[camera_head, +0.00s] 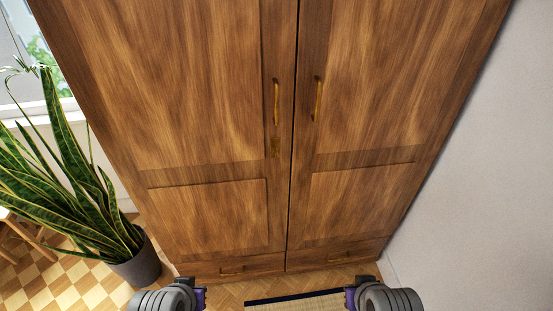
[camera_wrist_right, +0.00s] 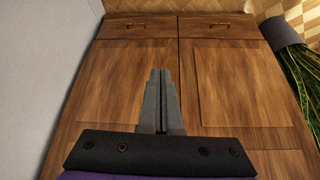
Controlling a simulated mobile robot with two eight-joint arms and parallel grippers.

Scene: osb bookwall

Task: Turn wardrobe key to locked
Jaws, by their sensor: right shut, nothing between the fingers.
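The wooden wardrobe (camera_head: 215,85) stands shut, with two tall doors. A small brass lock plate (camera_head: 275,147) sits on the left door near the middle seam, below that door's brass handle (camera_head: 276,102). The key is too small to make out, and I cannot tell its angle. In the right wrist view, my right gripper (camera_wrist_right: 160,74) is shut and empty, in front of the wardrobe doors (camera_wrist_right: 225,85), which appear upside down. The lock plate does not show there. Parts of both my arms show at the bottom of the head view, without the left fingers.
A potted snake plant (camera_head: 70,180) stands left of the wardrobe, its grey pot (camera_head: 138,265) near the wardrobe's lower left corner. A white wall (camera_head: 490,150) runs close on the right. A striped mat (camera_head: 295,302) lies on the floor in front.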

